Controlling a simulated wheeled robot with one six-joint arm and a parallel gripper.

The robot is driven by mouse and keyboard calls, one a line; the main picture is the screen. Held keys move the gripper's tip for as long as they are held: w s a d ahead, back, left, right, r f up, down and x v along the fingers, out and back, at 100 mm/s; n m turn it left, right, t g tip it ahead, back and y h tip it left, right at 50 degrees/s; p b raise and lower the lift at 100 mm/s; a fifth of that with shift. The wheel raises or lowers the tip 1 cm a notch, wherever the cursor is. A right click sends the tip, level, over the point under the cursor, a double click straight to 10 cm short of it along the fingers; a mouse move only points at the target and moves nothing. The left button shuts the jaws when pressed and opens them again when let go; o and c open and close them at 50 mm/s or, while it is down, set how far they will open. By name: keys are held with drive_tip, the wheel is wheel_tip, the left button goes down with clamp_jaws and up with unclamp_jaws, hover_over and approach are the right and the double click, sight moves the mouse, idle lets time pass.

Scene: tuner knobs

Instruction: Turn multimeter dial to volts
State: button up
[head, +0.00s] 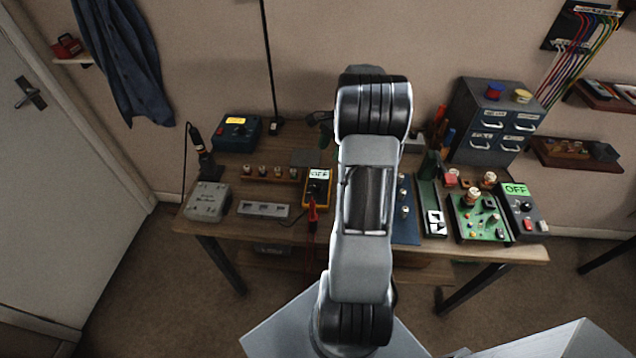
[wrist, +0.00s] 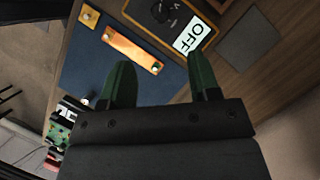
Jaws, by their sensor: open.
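The yellow multimeter (head: 316,188) lies on the workbench, left of my arm in the head view. Its display reads OFF. Part of it shows at the top of the wrist view, with the white OFF display (wrist: 187,36) and a dark dial (wrist: 163,12) near the top edge. My gripper (wrist: 160,76) has two green fingers, spread apart with nothing between them. The fingers point towards the blue mat and the multimeter, and appear apart from both. In the head view my arm hides most of the gripper. The dial's pointer is too small to read.
A blue mat (head: 405,232) holds an orange strip (wrist: 132,48) with small knobs. A grey power strip (head: 263,209) and a red probe (head: 312,211) lie near the multimeter. A green circuit board (head: 478,220) and a dark box reading OFF (head: 523,215) stand at right.

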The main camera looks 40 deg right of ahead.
sight(317, 185)
drive_tip(key=p+x, duration=0.1)
drive_tip(key=x, duration=1.2)
drive_tip(key=shift+c, duration=0.2)
drive_tip(key=c, duration=0.9)
drive_tip(key=shift+o, duration=0.2)
drive_tip(key=m+t, duration=0.1)
drive_tip(key=m, duration=0.2)
drive_tip(key=m+t, duration=0.1)
drive_tip(key=m, duration=0.1)
drive_tip(key=shift+s+r+m+h, duration=0.1)
drive_tip(key=shift+s+m+h, duration=0.05)
drive_tip(key=shift+m+h, duration=0.2)
drive_tip(key=m+t, duration=0.1)
drive_tip(key=m, duration=0.2)
drive_tip(key=m+t+h, duration=0.1)
drive_tip(key=m, duration=0.2)
drive_tip(key=shift+a, duration=0.1)
drive_tip(key=shift+h, duration=0.25)
